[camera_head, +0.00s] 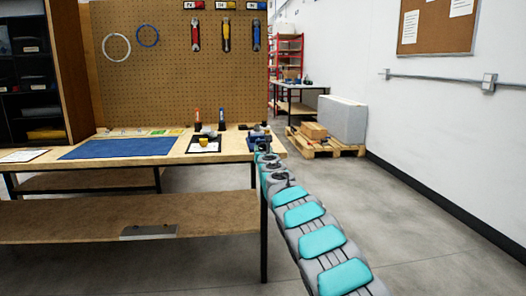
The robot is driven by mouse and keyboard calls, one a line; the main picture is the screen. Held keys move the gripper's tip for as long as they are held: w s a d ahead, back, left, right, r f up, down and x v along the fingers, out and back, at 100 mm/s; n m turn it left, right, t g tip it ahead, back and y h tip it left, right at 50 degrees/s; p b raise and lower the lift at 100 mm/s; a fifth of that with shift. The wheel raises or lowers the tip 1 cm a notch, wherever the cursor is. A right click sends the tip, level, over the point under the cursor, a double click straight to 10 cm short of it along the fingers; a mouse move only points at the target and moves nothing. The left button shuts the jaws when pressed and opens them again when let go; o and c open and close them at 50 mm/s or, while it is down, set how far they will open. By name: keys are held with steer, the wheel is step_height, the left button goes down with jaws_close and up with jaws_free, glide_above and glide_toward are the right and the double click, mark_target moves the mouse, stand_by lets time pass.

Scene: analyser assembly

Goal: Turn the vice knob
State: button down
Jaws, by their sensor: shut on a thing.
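The blue vice (257,136) stands at the right end of the wooden workbench top. My arm reaches from the lower right up to it. My gripper (262,149) is at the near side of the vice, small and partly hidden by my own arm. It is shut on the vice knob, which is too small and covered to make out. How far the knob is turned cannot be told.
The workbench (178,149) carries a blue mat (118,148) and a small dark stand with a yellow item (204,142). A pegboard (175,85) with hanging tools rises behind. A pallet (325,148) with boxes stands back right. The floor right of my arm is clear.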

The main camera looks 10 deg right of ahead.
steer(key=m+b, duration=0.1)
steer(key=m, duration=0.8)
steer(key=shift+r, duration=0.1)
steer(key=m, duration=0.5)
steer(key=shift+m+b, duration=0.3)
steer(key=shift+b, duration=0.05)
steer(key=shift+m+y, duration=0.3)
steer(key=shift+m, duration=1.6)
steer(key=shift+d, duration=0.1)
steer(key=shift+c, duration=1.5)
jaws_free()
